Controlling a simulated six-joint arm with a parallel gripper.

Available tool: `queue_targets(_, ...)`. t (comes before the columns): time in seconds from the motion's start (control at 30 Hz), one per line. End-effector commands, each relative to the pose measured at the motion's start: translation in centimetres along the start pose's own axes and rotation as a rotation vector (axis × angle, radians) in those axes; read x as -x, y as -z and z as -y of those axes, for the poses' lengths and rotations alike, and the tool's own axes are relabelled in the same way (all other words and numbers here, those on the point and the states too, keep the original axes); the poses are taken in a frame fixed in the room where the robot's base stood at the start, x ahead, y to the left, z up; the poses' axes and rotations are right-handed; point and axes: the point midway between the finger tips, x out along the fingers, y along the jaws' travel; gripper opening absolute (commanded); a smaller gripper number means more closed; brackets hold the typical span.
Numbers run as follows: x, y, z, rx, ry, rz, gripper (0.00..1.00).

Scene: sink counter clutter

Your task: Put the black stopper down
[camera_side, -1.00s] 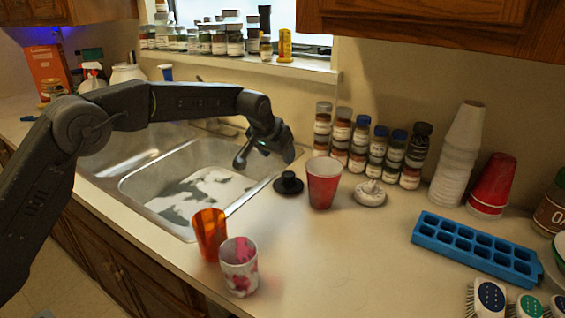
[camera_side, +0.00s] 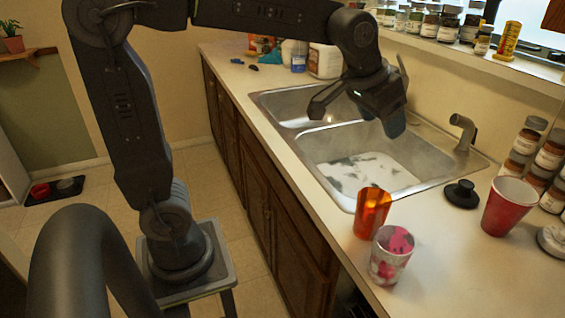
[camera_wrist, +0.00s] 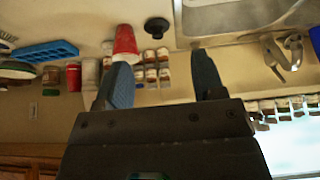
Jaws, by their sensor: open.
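The black stopper (camera_side: 461,194) sits upright on the counter, between the sink's right edge and the red cup (camera_side: 507,204). It also shows at the top of the wrist view (camera_wrist: 157,27), with the red cup (camera_wrist: 125,44) to its left. My gripper (camera_side: 356,120) is over the sink, apart from the stopper. Its two fingers are spread with nothing between them in the wrist view (camera_wrist: 161,76).
An orange cup (camera_side: 371,212) and a patterned cup (camera_side: 391,255) stand near the counter's front edge. The double sink (camera_side: 300,138) has a faucet (camera_side: 462,130) behind it. Jars (camera_side: 550,150) stand along the wall at right. A blue ice tray (camera_wrist: 45,51) shows in the wrist view.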

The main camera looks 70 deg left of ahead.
Motion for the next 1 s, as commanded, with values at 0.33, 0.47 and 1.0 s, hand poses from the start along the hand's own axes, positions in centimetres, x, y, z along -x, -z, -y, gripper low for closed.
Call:
queue_targets(0.33, 4.2, -15.3, 1.1, 0.001, -0.001, 0.006, 0.63)
queue_targets(0.47, 4.0, -18.2, 1.1, 0.000, -0.001, 0.008, 0.63)
queue_targets(1.0, 3.9, -19.3, 1.1, 0.000, -0.001, 0.012, 0.63)
